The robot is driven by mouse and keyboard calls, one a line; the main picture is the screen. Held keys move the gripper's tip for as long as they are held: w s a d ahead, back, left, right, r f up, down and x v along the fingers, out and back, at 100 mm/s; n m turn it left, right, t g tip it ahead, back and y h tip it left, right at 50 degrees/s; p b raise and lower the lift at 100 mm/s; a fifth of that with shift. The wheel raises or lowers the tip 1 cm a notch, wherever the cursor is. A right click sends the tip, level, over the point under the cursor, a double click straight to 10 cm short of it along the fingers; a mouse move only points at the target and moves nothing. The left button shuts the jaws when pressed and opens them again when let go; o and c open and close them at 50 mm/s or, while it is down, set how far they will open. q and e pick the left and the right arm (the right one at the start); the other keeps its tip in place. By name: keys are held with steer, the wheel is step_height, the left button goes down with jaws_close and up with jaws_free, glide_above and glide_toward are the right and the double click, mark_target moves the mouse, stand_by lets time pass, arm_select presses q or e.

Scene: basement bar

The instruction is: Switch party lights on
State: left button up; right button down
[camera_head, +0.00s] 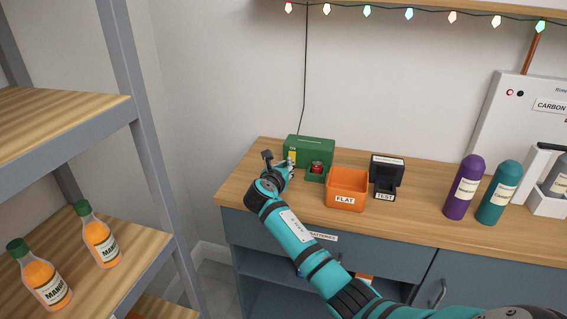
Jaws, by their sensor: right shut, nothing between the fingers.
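A string of party lights (409,14) with several coloured bulbs hangs along the top; the bulbs look bright. Its dark cable (304,80) runs down the wall to a green box (309,145) at the back left of the counter. A small red item (317,167) sits in the low front part of the green box. My right gripper (277,159) is at the left front of the green box, shut and empty. It hides part of the box's left side, and I cannot tell whether it touches it. My left gripper is not in view.
An orange bin (347,187) marked FLAT and a black tester (386,174) marked TEST stand right of the green box on the wooden counter (425,217). Purple (462,190) and teal (498,193) bottles stand farther right. A shelf rack (134,110) with orange bottles is at left.

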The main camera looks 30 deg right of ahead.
steer(key=v, duration=0.4)
steer(key=shift+a+r, duration=0.15)
steer(key=shift+r, duration=0.25)
steer(key=shift+s+a+r, duration=0.1)
steer(key=shift+s+a, duration=0.1)
steer(key=s+a+r, duration=0.2)
steer(key=shift+s+a, duration=0.2)
steer(key=shift+a, duration=0.2)
steer(key=shift+s+a+r, duration=0.15)
steer(key=shift+s+a, duration=0.05)
steer(key=shift+a, duration=0.1)
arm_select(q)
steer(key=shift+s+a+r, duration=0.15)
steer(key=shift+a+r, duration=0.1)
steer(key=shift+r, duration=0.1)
arm_select(e)
steer(key=shift+s, duration=0.1)
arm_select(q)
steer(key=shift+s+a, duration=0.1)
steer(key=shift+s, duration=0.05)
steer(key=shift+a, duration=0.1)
arm_select(e)
steer(key=shift+a, duration=0.1)
